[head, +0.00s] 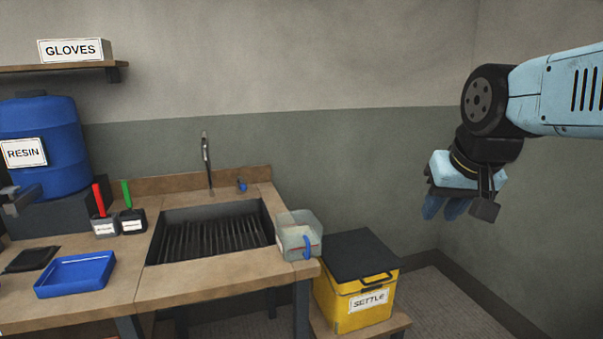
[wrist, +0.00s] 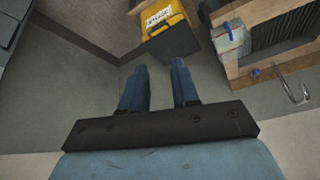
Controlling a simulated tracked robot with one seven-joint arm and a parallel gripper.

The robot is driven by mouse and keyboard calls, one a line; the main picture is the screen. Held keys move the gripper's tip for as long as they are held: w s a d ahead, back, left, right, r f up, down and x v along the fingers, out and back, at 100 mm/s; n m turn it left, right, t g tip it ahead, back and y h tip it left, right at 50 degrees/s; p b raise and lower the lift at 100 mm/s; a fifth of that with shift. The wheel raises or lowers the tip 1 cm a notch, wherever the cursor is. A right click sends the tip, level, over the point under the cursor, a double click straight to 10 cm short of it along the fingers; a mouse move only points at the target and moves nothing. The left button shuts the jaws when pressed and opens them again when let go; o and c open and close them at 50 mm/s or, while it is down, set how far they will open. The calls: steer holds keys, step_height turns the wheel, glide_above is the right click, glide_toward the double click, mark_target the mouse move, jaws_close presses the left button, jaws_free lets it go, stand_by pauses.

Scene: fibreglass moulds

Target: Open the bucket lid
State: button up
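The yellow bucket (head: 352,302), labelled SETTLE, stands on a low wooden stand right of the sink bench. Its dark lid (head: 358,255) lies closed on top, with a black handle (head: 376,281) at the front edge. In the wrist view the yellow bucket (wrist: 163,18) and its dark lid (wrist: 173,43) show at the top, beyond my fingertips. My gripper (head: 441,212) hangs in the air to the right of and above the bucket, apart from it. In the wrist view its two blue fingers (wrist: 158,66) are spread with nothing between them.
A clear container with a blue handle (head: 300,238) stands on the bench corner close to the bucket. The sink (head: 210,236) with a tap (head: 207,160), a blue tray (head: 76,274) and a blue RESIN drum (head: 45,140) are further left. Walls stand behind and right of my gripper.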

steer(key=s+f, duration=0.2)
steer(key=s, duration=0.1)
steer(key=shift+d+n, duration=0.1)
steer(key=shift+n, duration=0.3)
steer(key=shift+s+f, duration=0.25)
steer(key=shift+s, duration=0.05)
steer(key=shift+c, duration=0.5)
steer(key=shift+f, duration=0.15)
steer(key=c, duration=0.3)
steer(key=shift+w+f, duration=0.1)
jaws_close()
steer(key=w+a+f+m+g+y, duration=0.1)
steer(key=w+f+m+g+y, duration=0.7)
steer(key=w+f+y, duration=1.1)
steer(key=w+d+f+m+t+h, duration=0.35)
steer(key=f+m+t, duration=0.5)
steer(key=f, duration=0.45)
steer(key=w+d+f+m+t+h, duration=0.2)
steer(key=d+f+m+t+h, duration=0.15)
steer(key=f+m+t, duration=0.7)
steer(key=w+d+f+m+t+h, duration=0.4)
steer(key=f+t, duration=0.3)
steer(key=f, duration=0.7)
steer(key=w+a+r+m, duration=0.1)
steer(key=w+a+r, duration=0.2)
steer(key=w+r, duration=0.5)
steer(key=shift+a+r, duration=0.3)
steer(key=shift+r, duration=0.2)
